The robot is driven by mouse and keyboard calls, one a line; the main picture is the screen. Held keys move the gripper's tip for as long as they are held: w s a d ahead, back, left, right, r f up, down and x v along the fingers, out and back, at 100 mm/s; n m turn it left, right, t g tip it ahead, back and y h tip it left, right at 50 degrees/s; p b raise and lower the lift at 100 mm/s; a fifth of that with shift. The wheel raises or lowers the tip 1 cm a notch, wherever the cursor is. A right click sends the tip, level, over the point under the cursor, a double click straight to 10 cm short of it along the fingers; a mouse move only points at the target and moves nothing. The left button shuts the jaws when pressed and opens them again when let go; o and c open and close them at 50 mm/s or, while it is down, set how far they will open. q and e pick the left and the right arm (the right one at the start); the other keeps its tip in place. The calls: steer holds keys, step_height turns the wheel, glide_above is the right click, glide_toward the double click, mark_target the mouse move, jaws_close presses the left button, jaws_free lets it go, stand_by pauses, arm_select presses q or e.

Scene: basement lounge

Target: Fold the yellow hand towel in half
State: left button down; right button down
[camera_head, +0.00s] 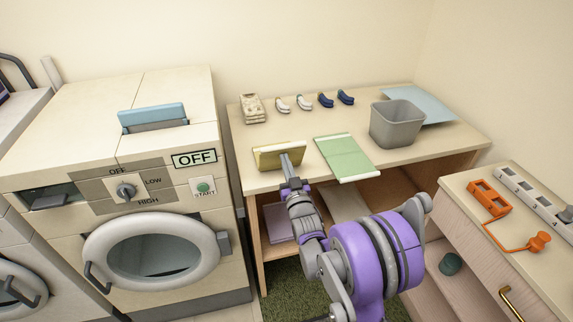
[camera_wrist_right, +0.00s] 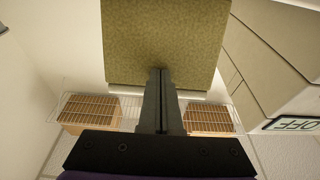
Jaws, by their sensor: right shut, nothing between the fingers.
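The yellow hand towel (camera_head: 266,158) lies at the front left part of the wooden table, with a pale strip along an edge. In the right wrist view the towel (camera_wrist_right: 165,40) fills the upper middle as an olive-yellow sheet. My right gripper (camera_head: 287,160) is at the towel's front side. Its fingers (camera_wrist_right: 161,74) are shut together and overlap the towel's pale edge in the wrist view, with nothing held between them. Whether they touch the cloth I cannot tell. The gripper hides part of the towel in the head view. My left gripper is out of view.
A green towel (camera_head: 345,158) lies right of the yellow one. A grey bin (camera_head: 397,124), a blue cloth (camera_head: 425,104) and several small socks (camera_head: 326,100) are on the table (camera_head: 225,145). The washing machine (camera_head: 150,195) stands left. A counter (camera_head: 470,200) stands right.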

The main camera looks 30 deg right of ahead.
steer(key=shift+r+p+x, duration=0.15)
steer(key=shift+p+x, duration=0.2)
steer(key=shift+x, duration=1.25)
steer(key=shift+r+p+x, duration=0.15)
steer(key=shift+p+x, duration=0.15)
steer(key=shift+x, duration=1.3)
steer(key=shift+w, duration=0.1)
steer(key=shift+w+d, duration=0.2)
steer(key=shift+w, duration=0.6)
steer(key=shift+w+d, duration=0.2)
steer(key=shift+w, duration=0.65)
steer(key=shift+w+d+r, duration=0.1)
steer(key=shift+w+r, duration=0.15)
steer(key=shift+r, duration=0.1)
